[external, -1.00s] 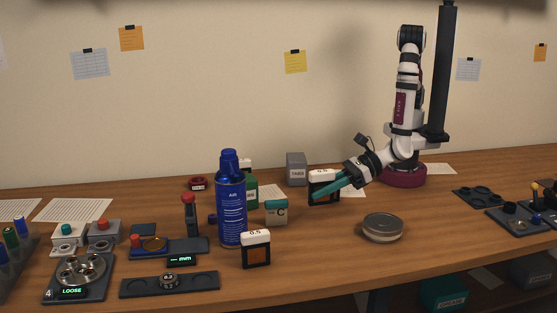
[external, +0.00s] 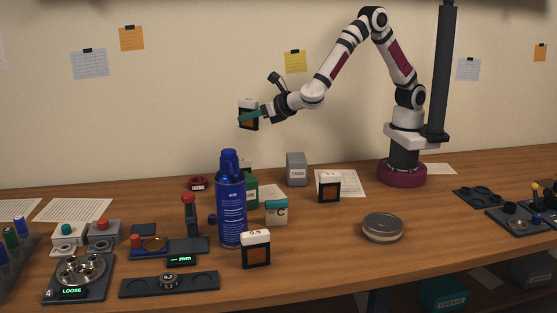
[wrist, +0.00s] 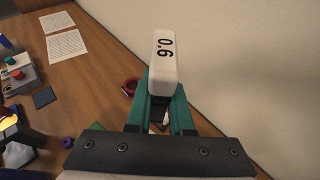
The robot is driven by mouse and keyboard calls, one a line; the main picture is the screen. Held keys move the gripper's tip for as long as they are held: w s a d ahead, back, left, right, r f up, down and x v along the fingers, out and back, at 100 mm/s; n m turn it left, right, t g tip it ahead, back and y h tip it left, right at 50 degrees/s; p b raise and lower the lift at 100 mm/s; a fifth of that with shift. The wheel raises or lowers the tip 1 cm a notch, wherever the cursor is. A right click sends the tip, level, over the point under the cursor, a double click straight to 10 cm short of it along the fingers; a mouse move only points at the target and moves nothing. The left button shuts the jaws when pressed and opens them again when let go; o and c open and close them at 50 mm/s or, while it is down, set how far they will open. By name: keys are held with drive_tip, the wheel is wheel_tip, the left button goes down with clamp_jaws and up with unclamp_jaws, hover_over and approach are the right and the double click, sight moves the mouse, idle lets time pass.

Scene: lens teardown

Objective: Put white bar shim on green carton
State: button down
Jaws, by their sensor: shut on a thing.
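My gripper (external: 250,117) is shut on the white bar shim (external: 248,103), a dark piece with an orange window and white top bar, high above the back of the table. In the wrist view its white top (wrist: 164,62) reads 0.6 and sits between the teal fingers. A green carton (external: 252,191) with a pale label stands on the table, below the gripper in the picture and partly hidden behind the blue air can. Its top cannot be seen clearly.
The tall blue air can (external: 231,205) stands in front of the green carton. A teal-lidded box marked C (external: 277,213), a grey box (external: 297,170) and similar white-topped shims (external: 329,187) (external: 256,249) stand nearby. A round tin (external: 383,228) is at right.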

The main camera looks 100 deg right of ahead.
drive_tip(key=w+a+f, duration=0.1)
drive_tip(key=a+f, duration=0.1)
drive_tip(key=a, duration=0.1)
drive_tip(key=w+a+f, duration=0.2)
drive_tip(key=a, duration=0.2)
drive_tip(key=w+a+f, duration=0.1)
drive_tip(key=a+f, duration=0.2)
drive_tip(key=shift+w+a, duration=0.15)
drive_tip(key=shift+w, duration=0.05)
wheel_tip(320, 180, down, 4)
drive_tip(key=shift+r, duration=0.1)
drive_tip(key=c, duration=1.3)
unclamp_jaws()
drive_tip(key=shift+f, duration=0.2)
drive_tip(key=o, duration=0.5)
